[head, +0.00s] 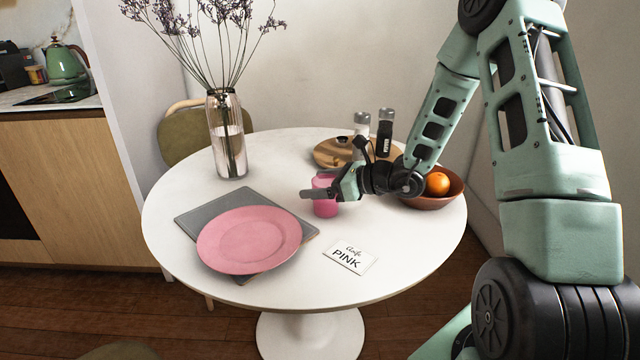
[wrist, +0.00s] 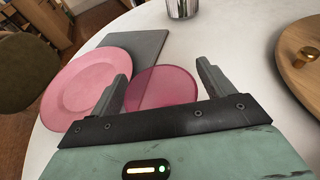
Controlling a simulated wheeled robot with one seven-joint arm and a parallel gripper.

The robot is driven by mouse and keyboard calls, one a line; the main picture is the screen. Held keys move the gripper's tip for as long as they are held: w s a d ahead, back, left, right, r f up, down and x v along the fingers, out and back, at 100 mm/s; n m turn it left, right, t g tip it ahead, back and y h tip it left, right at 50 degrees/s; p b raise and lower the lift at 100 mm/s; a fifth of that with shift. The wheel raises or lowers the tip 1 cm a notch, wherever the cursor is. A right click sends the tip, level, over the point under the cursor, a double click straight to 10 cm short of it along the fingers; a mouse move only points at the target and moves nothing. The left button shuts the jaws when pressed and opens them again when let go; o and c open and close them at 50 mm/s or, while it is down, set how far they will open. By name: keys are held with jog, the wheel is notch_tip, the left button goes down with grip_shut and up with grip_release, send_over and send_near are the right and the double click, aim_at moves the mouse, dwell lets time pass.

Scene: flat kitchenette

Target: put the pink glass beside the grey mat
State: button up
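The pink glass (head: 325,207) is upright near the middle of the round white table, to the right of the grey mat. My gripper (head: 320,193) is level with the glass, its fingers on either side of it. In the wrist view the pink glass (wrist: 162,88) fills most of the space between the fingers of my gripper (wrist: 163,80). I cannot tell whether they press on it. A finger hides part of the glass in the head view. The grey mat (head: 200,216) lies at the left, mostly covered by a pink plate (head: 249,240).
A white card reading PINK (head: 350,256) lies in front of the glass. A vase (head: 227,135) with dried flowers stands behind the mat. A wooden board (head: 330,152) with two shakers is at the back. A bowl (head: 432,200) with an orange is at the right.

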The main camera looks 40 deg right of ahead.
jog(key=shift+r, duration=0.1)
jog(key=shift+r, duration=0.2)
jog(key=p+v, duration=0.1)
jog(key=v, duration=1.1)
jog(key=s+a+n+g+y, duration=0.25)
jog(key=a+n+g, duration=0.3)
jog(key=a, duration=0.45)
jog(key=s+a+n+g+y, duration=0.1)
jog(key=s+a+n+g, duration=0.35)
jog(key=a+n, duration=0.4)
jog(key=s+a+n+g+h, duration=0.1)
jog(key=s+a+n+h, duration=0.4)
jog(key=n, duration=0.6)
jog(key=s+a+r+n+g+h, duration=0.1)
jog(key=s+a+n+h, duration=0.5)
jog(key=s+n, duration=0.4)
jog(key=shift+s+a+r+n, duration=0.2)
jog(key=shift+a+r+n, duration=0.05)
jog(key=shift+a+n, duration=0.7)
